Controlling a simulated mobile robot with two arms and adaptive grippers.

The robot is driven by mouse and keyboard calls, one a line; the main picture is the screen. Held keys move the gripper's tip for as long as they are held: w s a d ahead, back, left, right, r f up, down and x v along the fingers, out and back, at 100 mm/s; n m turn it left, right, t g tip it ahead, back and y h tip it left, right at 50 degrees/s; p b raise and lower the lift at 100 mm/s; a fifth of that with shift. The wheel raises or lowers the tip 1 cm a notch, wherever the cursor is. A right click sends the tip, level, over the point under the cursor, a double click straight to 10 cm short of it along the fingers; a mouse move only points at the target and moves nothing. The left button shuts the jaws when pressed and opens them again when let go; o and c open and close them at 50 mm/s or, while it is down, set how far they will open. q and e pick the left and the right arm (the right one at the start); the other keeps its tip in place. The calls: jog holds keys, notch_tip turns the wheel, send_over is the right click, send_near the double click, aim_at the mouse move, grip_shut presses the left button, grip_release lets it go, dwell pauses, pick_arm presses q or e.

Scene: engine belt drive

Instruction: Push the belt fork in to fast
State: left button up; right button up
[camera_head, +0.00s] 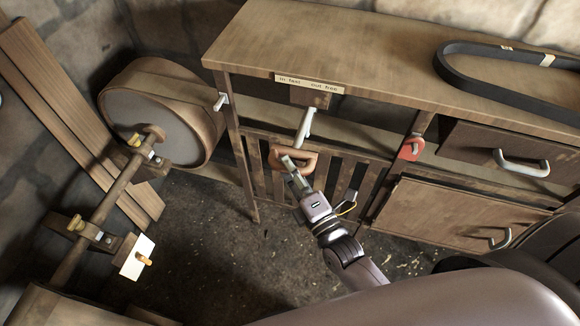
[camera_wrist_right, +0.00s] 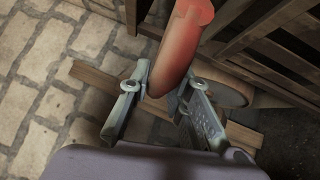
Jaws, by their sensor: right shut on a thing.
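The belt fork shows as a pale rod (camera_head: 305,125) that comes out below a wooden block under the bench top, with an orange-red handle (camera_head: 310,161) at its near end. The label plate (camera_head: 309,85) above it reads "in fast" and "out free". My right gripper (camera_head: 292,168) is shut on the handle. In the right wrist view the red handle (camera_wrist_right: 182,48) runs down between the two fingers of the gripper (camera_wrist_right: 160,92). How far the fork sits in under the bench is hidden. My left gripper is not in view.
A large wooden drum (camera_head: 155,105) and a shaft (camera_head: 105,205) with brackets stand at the left. A dark belt loop (camera_head: 470,87) lies on the bench top (camera_head: 370,45). A red-tipped lever (camera_head: 411,149) and drawers are to the right. The floor (camera_head: 240,260) in front is clear.

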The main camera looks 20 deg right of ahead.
grip_shut()
jog(key=w+d, duration=0.5)
jog(key=w, duration=0.3)
jog(key=shift+d+r+b, duration=0.15)
jog(key=shift+d+b, duration=0.1)
jog(key=shift+b, duration=0.2)
jog(key=o, duration=0.8)
grip_release()
jog(key=shift+w+d, duration=0.1)
jog(key=shift+w, duration=0.1)
jog(key=shift+c, duration=0.2)
jog(key=shift+o, duration=0.4)
jog(key=shift+s, duration=0.1)
